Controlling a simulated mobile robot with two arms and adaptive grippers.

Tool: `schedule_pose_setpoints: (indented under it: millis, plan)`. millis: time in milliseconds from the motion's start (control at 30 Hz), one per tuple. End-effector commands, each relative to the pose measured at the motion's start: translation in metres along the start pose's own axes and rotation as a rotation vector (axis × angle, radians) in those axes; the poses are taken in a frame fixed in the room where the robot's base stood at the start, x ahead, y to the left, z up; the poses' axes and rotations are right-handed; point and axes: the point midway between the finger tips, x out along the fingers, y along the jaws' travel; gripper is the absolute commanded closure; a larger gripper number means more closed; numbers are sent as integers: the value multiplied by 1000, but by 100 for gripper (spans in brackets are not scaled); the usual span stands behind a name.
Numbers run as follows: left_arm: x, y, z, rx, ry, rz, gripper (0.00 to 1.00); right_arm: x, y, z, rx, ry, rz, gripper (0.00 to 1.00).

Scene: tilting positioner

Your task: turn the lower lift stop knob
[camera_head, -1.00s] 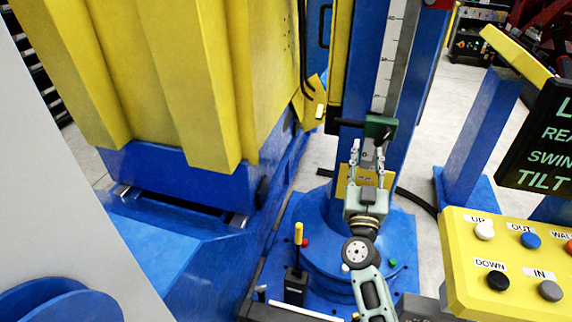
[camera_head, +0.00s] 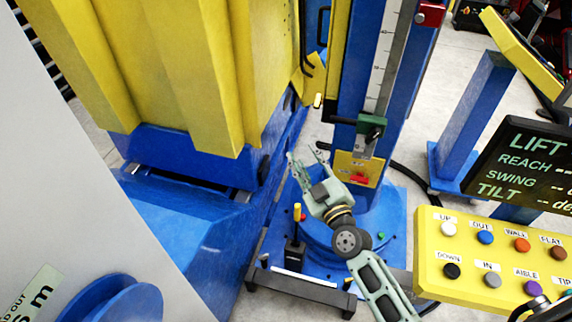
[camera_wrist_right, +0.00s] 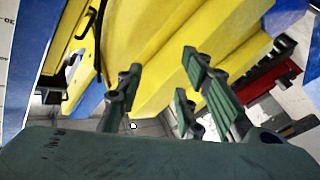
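A green stop block (camera_head: 370,124) with a dark knob (camera_head: 374,134) sits on the blue column beside its scale, low on the slide. A red stop block (camera_head: 431,14) is higher on the same column. My right gripper (camera_head: 305,156) is open and empty, left of and below the green block and apart from it. In the right wrist view its fingers (camera_wrist_right: 160,88) are spread with nothing between them, before yellow panels; the green block cannot be made out there. My left gripper is not in view.
A large yellow and blue machine body (camera_head: 150,75) fills the left. A yellow-handled lever (camera_head: 297,225) stands just below my right gripper. A yellow button panel (camera_head: 500,262) and a dark display (camera_head: 525,160) are at the right. A red knob (camera_head: 359,179) is on a yellow plate.

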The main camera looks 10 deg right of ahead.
Motion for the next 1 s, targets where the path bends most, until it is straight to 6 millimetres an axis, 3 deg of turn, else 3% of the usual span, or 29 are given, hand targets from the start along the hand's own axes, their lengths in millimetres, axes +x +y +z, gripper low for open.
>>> schedule_pose_setpoints:
  millis: [33,400,700,1000]
  plan:
    - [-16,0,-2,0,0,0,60,-2,-1,-12,-22,-1,-32,66]
    - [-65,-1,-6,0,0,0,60,-28,-41,-42,-161,0,-246,66]
    - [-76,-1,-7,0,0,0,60,-40,-57,-47,-205,5,-316,66]
    - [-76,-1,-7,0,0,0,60,-40,-58,-47,-205,5,-318,66]
